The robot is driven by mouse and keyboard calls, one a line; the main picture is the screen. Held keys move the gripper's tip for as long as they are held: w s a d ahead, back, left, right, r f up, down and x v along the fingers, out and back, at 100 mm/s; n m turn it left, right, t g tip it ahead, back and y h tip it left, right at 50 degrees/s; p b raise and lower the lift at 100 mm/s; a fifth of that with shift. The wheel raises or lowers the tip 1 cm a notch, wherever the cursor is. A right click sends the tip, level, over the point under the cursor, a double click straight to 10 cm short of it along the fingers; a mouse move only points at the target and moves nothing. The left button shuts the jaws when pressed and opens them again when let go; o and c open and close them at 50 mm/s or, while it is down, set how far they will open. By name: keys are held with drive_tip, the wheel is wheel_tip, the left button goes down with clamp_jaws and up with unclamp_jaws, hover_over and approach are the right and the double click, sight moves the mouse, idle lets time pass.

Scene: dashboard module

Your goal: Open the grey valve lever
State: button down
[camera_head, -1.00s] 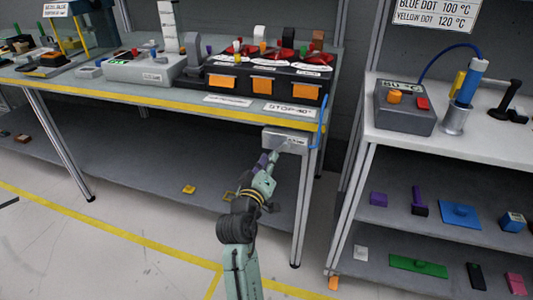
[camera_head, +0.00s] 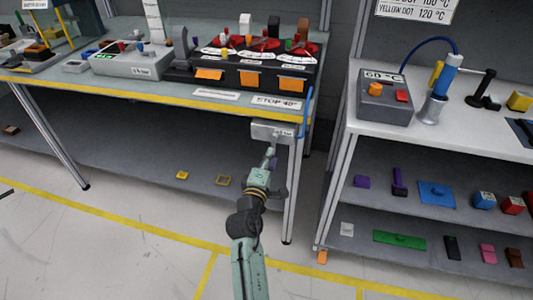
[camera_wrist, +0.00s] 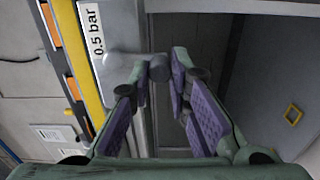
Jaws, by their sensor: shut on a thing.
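The grey valve box (camera_head: 273,132) hangs under the front right edge of the workbench. In the wrist view the box (camera_wrist: 122,30) carries a "0.5 bar" label. A round dark grey lever end (camera_wrist: 160,67) juts from beside the box and sits between my fingertips. My gripper (camera_wrist: 160,72) is shut on this lever, with the purple pads on either side of it. In the head view my gripper (camera_head: 270,155) reaches up to the underside of the box. There it hides most of the lever, so its angle is hard to tell.
The workbench (camera_head: 150,92) has a yellow front edge just above the valve box. A blue hose (camera_head: 306,112) runs beside the box, and a table leg (camera_head: 291,200) stands close right of my arm. A shelf unit (camera_head: 345,150) stands further right. Open floor lies in front.

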drive_tip(key=shift+d+n, duration=0.1)
drive_tip(key=shift+n, duration=0.2)
drive_tip(key=c, duration=1.5)
unclamp_jaws()
drive_tip(key=shift+s, duration=0.15)
drive_tip(key=v, duration=0.7)
drive_tip(key=shift+s, duration=0.1)
drive_tip(key=shift+r, duration=0.1)
